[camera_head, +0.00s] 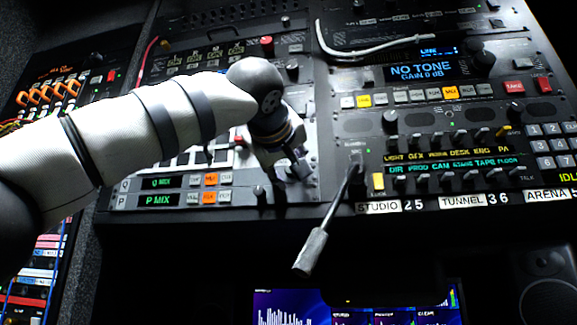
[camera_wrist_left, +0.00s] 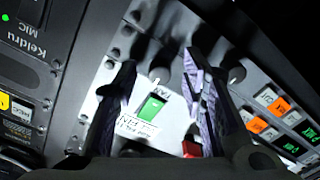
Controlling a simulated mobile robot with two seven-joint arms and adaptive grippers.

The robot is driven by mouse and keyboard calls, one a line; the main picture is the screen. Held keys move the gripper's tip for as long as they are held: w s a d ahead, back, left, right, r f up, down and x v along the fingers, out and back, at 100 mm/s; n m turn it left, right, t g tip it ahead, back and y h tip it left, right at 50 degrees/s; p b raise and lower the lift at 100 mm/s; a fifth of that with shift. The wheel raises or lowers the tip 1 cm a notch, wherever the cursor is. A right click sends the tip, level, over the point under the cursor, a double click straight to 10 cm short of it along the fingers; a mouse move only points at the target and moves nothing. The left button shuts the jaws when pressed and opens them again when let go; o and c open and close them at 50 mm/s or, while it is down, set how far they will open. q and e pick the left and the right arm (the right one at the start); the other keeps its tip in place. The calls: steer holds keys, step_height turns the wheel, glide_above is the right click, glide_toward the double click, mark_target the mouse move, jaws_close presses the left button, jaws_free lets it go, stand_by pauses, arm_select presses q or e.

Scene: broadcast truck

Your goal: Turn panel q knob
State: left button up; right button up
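Panel Q (camera_head: 148,183) is the row marked Q with a green "Q MIX" display, above the row marked P, at the lower middle of the head view. My left gripper (camera_head: 286,172) hangs in front of the console to the right of these rows. In the left wrist view its two fingers (camera_wrist_left: 160,66) are open, with a dark knob (camera_wrist_left: 161,68) between their tips; contact cannot be told. Another dark knob (camera_wrist_left: 234,73) with a light mark is beyond the right finger, beside the button rows. The Q knob cannot be picked out surely; a finger may hide it. My right gripper is out of view.
A gooseneck microphone (camera_head: 314,246) sticks out to the right of the gripper. A green button (camera_wrist_left: 151,108) and a red button (camera_wrist_left: 192,149) sit near the fingers. The right panel (camera_head: 440,125) holds many knobs. Below the console's edge are screens (camera_head: 355,306).

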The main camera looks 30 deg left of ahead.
arm_select(q)
steer(key=shift+s, duration=0.15)
steer(key=v, duration=1.1)
steer(key=shift+s+d, duration=0.2)
steer(key=shift+s, duration=0.2)
